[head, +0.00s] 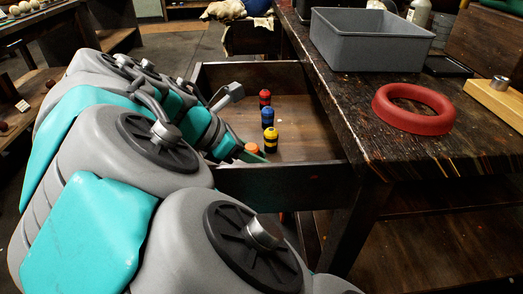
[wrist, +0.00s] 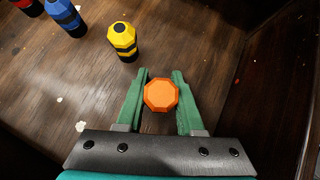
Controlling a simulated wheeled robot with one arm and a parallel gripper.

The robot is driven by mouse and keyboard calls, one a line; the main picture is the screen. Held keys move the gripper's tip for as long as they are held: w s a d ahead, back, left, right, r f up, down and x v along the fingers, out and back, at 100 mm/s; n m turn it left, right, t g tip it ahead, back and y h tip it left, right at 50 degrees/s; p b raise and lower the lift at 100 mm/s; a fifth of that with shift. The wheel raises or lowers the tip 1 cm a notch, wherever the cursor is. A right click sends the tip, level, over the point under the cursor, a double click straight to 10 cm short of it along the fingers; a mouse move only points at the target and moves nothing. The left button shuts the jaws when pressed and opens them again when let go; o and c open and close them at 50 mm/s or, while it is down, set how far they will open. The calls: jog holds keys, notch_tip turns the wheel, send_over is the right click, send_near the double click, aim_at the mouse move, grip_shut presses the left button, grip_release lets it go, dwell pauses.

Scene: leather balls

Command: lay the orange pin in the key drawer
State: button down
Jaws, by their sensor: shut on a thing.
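The orange pin (wrist: 161,95) is between the green fingers of my gripper (wrist: 160,84), which is shut on it. Its eight-sided orange top faces the wrist camera, and its lower part is hidden. In the head view, the orange pin (head: 252,147) shows at the near end of the open wooden drawer (head: 310,125), low inside its walls. I cannot tell whether it touches the drawer floor. My gripper (head: 254,155) is mostly hidden behind my arm and the drawer's front there.
A yellow pin (head: 270,140), a blue pin (head: 268,117) and a red pin (head: 265,98) stand in a row in the drawer, beyond the orange one. The drawer floor to their right is bare. A grey bin (head: 370,45) and a red ring (head: 413,108) sit on the bench.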

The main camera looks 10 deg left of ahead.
jog(key=shift+f, duration=0.15)
jog(key=c, duration=0.5)
grip_release()
jog(key=shift+c, duration=0.2)
jog(key=p+v, duration=0.1)
jog(key=v, duration=1.1)
jog(key=shift+p, duration=0.3)
